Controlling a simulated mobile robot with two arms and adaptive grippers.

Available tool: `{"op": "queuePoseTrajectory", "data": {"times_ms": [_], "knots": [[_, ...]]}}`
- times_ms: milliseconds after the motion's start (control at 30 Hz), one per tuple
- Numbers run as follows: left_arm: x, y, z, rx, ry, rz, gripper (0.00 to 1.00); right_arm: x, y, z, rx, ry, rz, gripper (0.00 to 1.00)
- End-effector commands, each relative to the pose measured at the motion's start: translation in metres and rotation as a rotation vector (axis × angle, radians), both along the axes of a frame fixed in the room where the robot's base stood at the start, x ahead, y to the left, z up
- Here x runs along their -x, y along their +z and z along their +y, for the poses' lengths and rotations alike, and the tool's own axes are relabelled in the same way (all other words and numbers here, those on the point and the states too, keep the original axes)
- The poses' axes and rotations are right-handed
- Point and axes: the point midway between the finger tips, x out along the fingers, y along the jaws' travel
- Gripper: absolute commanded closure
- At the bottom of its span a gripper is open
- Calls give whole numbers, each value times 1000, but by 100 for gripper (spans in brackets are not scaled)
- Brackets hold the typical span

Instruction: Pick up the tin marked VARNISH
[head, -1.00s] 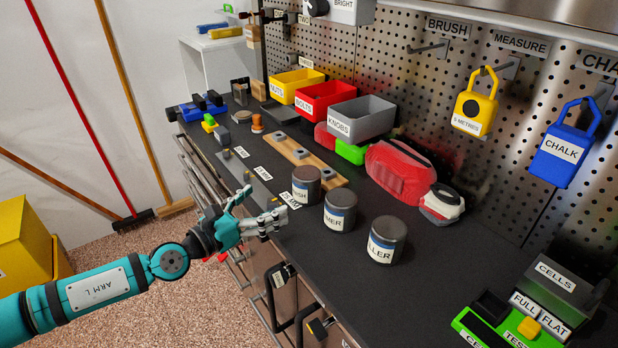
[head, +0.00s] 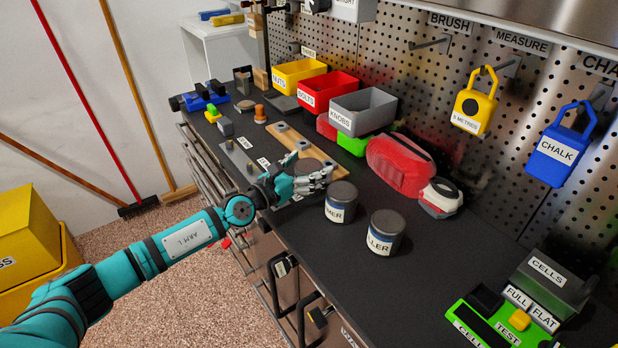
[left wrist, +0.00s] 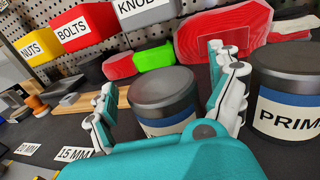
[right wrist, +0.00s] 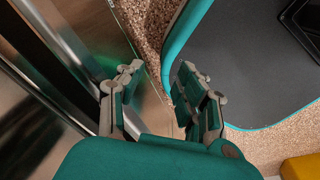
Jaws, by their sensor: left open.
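The varnish tin (head: 309,166) is a dark-lidded round tin on the black worktop, mostly hidden by my left gripper in the head view. In the left wrist view the tin (left wrist: 163,92) stands upright between the fingers; its blue and white band shows, but no word is readable. My left gripper (head: 322,176) is open, one finger on each side of the tin, with no clear grip on it. In the right wrist view my right gripper (right wrist: 160,78) has its fingers apart and nothing between them.
The primer tin (head: 341,202) stands close by my left gripper, and the filler tin (head: 385,233) is farther right. A wooden strip (head: 296,141) lies behind. Nuts (head: 299,73), bolts (head: 327,91) and knobs (head: 363,112) bins line the back. A red case (head: 400,167) lies near them.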

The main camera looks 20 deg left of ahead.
Motion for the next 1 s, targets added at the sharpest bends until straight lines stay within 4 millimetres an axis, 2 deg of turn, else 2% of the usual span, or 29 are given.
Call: {"op": "queuePoseTrajectory", "data": {"times_ms": [200,767,800,1000], "knots": [[-1,0,0,0,0,1,8,2,0,0,1,0,3,63],[0,0,0,-1,0,0,80,2,0,0,0,1,2,63],[-1,1,0,0,1,-2,83,1,0,0,0,1,2,63],[-1,2,0,0,1,-2,83,1,0,1,-1,1,2,63]]}}
